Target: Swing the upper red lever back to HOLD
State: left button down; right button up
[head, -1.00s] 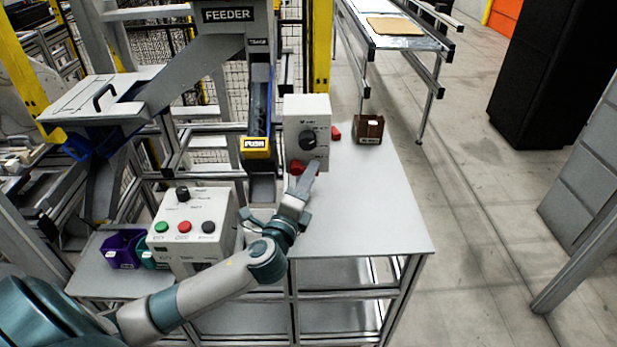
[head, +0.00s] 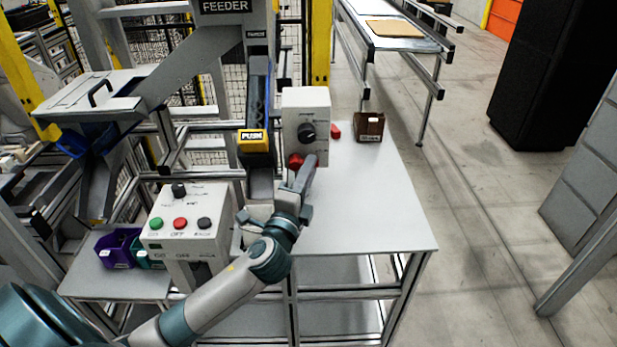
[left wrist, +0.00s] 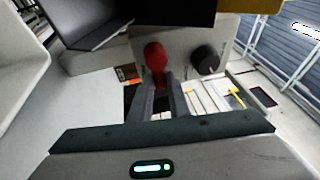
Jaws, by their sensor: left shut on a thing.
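A red lever (head: 295,160) sits low on the front of a white control box (head: 291,112) on the grey table. My left gripper (head: 308,164) reaches it from the front and hides part of it. In the left wrist view the red lever's rounded knob (left wrist: 155,57) stands at the tips of my left gripper (left wrist: 160,88), which is shut on it. A black rotary knob (head: 307,131) is above the lever; it also shows in the left wrist view (left wrist: 206,60). A second red piece (head: 336,131) shows at the box's right side. I cannot read a HOLD mark.
A second white box (head: 187,207) with green, red and black buttons stands at the left. A yellow PUSH block (head: 253,139) ends the feeder chute close left of the control box. A brown box (head: 369,127) stands at the right. The table's right front (head: 385,215) is clear.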

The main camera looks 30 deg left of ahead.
pick_arm(q)
jog(key=c, duration=1.7)
grip_release()
jog(key=shift+o, duration=0.2)
pick_arm(e)
jog(key=w+a+t+y+b, duration=0.1)
jog(key=w+a+t+b, duration=0.25)
jog(key=w, duration=0.75)
pick_arm(q)
jog(key=p+v, duration=0.1)
jog(key=v, duration=1.6)
jog(key=shift+s, duration=0.2)
pick_arm(e)
jog(key=shift+g, duration=0.85)
jog(key=shift+s+d+f, duration=0.1)
jog(key=shift+s+d, duration=0.1)
jog(key=shift+s, duration=0.6)
jog(key=shift+s+d+f, duration=0.1)
jog(key=shift+s+d, duration=0.05)
jog(key=shift+s, duration=0.65)
jog(key=shift+s+d, duration=0.2)
jog(key=shift+s, duration=0.6)
pick_arm(q)
jog(key=shift+f, duration=0.1)
